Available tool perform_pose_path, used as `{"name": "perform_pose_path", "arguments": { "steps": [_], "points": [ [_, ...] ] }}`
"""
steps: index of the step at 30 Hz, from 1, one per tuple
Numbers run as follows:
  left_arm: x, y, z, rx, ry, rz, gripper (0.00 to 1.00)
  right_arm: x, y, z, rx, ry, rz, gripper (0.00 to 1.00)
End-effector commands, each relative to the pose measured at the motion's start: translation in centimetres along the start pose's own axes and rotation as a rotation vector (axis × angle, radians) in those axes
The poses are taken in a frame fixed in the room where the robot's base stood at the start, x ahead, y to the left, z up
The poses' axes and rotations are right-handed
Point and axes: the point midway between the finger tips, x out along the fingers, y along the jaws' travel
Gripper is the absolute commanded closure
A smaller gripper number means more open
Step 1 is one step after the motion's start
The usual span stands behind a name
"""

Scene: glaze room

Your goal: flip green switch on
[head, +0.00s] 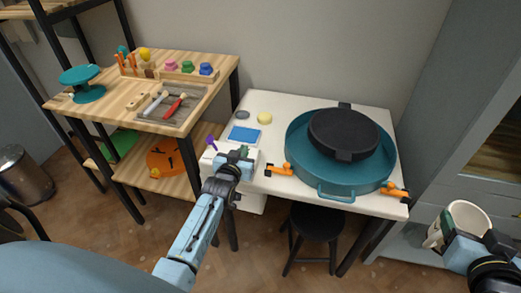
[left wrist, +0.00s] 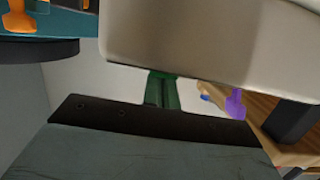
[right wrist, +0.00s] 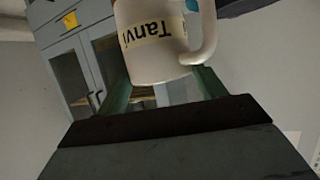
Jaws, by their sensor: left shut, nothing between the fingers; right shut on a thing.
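A white switch box (head: 223,160) stands at the left front corner of the white table. A purple switch lever (head: 211,144) sticks up at its left end. The box also fills the top of the left wrist view (left wrist: 200,40), with the purple lever (left wrist: 236,104) at its lower right. My left gripper (head: 242,156) is shut and empty, its green fingers at the box. I cannot make out the green switch apart from my green fingers. My right gripper (right wrist: 165,82) is shut on a white mug (right wrist: 150,45) labelled "Tanvi", which also shows at the head view's right (head: 467,217).
The white table (head: 280,104) holds a teal round tub (head: 300,150) with a black disc, orange clamps, a blue sponge-like block (head: 244,135) and a yellow round piece. A wooden shelf (head: 205,62) with tools stands left. A black stool (head: 316,222) is under the table.

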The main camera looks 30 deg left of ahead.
Motion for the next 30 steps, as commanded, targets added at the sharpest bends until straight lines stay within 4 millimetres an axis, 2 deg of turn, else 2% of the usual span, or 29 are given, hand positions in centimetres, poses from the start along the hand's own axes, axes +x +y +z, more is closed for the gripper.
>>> {"name": "perform_pose_path", "arguments": {
  "steps": [9, 21, 25, 30],
  "points": [
    [-0.4, 0.1, -4.3, 0.001, 0.0, 0.003, 1.0, -1.6, 0.0, -4.0, 0.0, 0.004, 0.0, 0.76],
    [-8.1, 0.1, -5.3, 0.0, -0.001, 0.003, 1.0, -2.3, 0.0, -5.6, 0.0, 0.003, 0.0, 0.76],
    [-9.4, 0.1, -5.5, 0.001, -0.001, 0.003, 1.0, -2.4, 0.0, -5.8, 0.0, 0.003, 0.0, 0.76],
    [-10.1, 0.1, -5.6, 0.001, 0.0, 0.003, 1.0, -2.4, 0.0, -5.8, 0.0, 0.003, 0.0, 0.76]
  ]
}}
